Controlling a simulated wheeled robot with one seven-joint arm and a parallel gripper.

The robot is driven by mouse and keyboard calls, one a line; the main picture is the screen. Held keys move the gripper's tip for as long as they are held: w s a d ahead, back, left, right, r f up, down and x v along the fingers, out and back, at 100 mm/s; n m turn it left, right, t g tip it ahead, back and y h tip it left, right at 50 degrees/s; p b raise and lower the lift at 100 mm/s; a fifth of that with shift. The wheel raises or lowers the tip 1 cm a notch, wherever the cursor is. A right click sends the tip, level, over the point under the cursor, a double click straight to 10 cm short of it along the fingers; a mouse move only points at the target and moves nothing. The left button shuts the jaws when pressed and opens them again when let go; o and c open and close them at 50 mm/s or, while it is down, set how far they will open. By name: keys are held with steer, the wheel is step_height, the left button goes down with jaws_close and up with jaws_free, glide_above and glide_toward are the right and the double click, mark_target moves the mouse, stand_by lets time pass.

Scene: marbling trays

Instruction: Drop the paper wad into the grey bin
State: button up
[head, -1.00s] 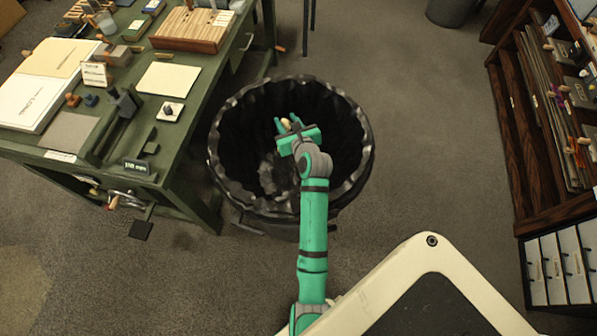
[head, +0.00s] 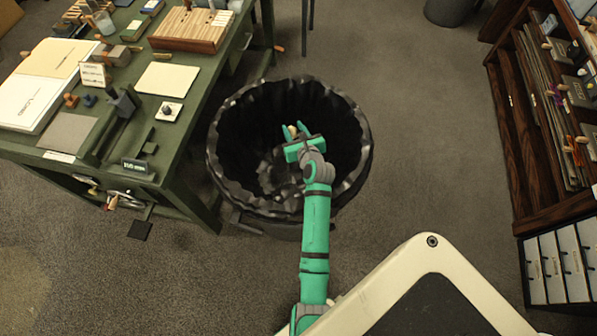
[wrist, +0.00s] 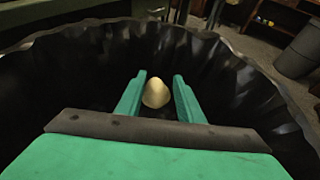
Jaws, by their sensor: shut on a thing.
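A pale cream wad (wrist: 156,93) sits between the two green fingers of my gripper (wrist: 158,98) in the wrist view. In the head view the wad (head: 292,130) is a small pale spot at the fingertips of my gripper (head: 293,131). My gripper is shut on it, over the open mouth of a large round bin (head: 222,178) with a crinkled black liner. The liner also surrounds the fingers in the wrist view (wrist: 235,85). A smaller grey bin (head: 449,8) stands on the floor at the top edge, and a grey bin also shows at the right of the wrist view (wrist: 303,50).
A green workbench (head: 190,170) with papers, blocks and tools stands left, close to the lined bin. A dark wooden shelf (head: 515,130) stands at the right. The carpet (head: 425,130) between the lined bin and the shelf is clear.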

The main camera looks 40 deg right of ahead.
steer(key=o, duration=1.1)
steer(key=v, duration=1.1)
steer(key=shift+w, duration=0.1)
